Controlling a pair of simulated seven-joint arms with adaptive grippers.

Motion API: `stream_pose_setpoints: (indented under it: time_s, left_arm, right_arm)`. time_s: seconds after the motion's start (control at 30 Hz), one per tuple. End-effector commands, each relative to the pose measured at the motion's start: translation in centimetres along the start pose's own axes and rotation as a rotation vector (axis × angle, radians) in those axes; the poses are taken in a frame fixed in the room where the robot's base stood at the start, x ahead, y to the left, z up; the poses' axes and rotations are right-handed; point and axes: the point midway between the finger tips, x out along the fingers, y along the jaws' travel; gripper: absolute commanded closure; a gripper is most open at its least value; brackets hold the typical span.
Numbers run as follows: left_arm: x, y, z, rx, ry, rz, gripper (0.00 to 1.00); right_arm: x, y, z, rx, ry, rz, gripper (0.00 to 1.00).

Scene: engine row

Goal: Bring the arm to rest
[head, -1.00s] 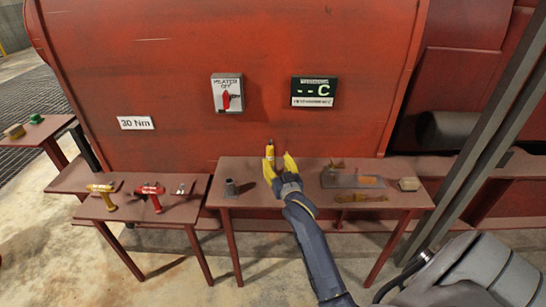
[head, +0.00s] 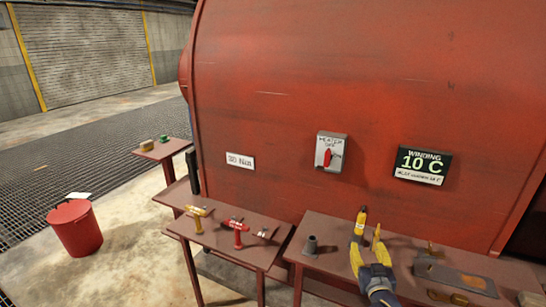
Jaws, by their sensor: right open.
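My right gripper (head: 367,248) shows in the head view at the lower right, with yellow fingers on a dark blue-grey wrist. Its fingers are spread apart over the right bench (head: 333,262), and nothing shows between them. A yellow handheld device with a dark tip (head: 360,222) stands just beyond the fingers, near the red machine; I cannot tell if they touch it. My left gripper is not in view.
The red machine (head: 290,90) carries a heater switch (head: 330,152) and a winding display reading 10 C (head: 422,166). A dark cylinder (head: 311,245) and a grey plate (head: 455,277) flank my gripper. A red bucket (head: 75,228) stands on the floor.

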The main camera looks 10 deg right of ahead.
Motion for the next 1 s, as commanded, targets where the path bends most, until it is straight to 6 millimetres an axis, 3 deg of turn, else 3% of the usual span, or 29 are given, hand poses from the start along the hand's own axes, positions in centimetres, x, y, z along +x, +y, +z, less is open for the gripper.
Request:
stream_pose_setpoints:
  time_s: [0.23, 0.4, 0.7, 1.0]
  left_arm:
    - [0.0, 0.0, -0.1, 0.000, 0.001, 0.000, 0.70]
    - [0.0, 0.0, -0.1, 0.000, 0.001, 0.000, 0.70]
    - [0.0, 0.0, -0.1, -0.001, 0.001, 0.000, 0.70]
    - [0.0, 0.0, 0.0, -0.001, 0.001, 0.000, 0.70]
  right_arm:
    - [-10.3, -2.4, 8.2, -0.360, -0.320, -0.070, 0.50]
    - [-17.4, -2.5, 11.7, -0.577, -0.500, -0.121, 0.50]
    - [-25.2, -1.8, 13.9, -0.792, -0.677, -0.183, 0.50]
    - [-30.6, -0.8, 14.6, -0.933, -0.792, -0.233, 0.50]
